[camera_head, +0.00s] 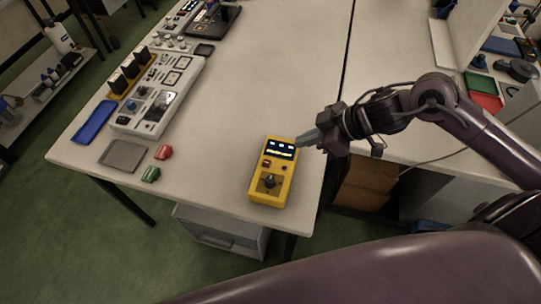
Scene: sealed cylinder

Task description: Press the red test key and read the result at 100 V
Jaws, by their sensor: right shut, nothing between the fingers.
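A yellow handheld tester (272,172) lies on the white table near its front right corner. It has a dark display with light readouts at its top end, too small to read. A small red key (266,164) sits just below the display on the left. A dark round knob is near the bottom end. My right gripper (304,141) is shut and empty. Its fingertips are at the upper right edge of the tester, beside the display; I cannot tell if they touch it. My left gripper is not in view.
A red block (163,152) and a green block (151,174) lie left of the tester, beside a grey square plate (123,155). A blue tray (94,122) and a white instrument panel (158,97) stand further left. The table behind the tester is clear.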

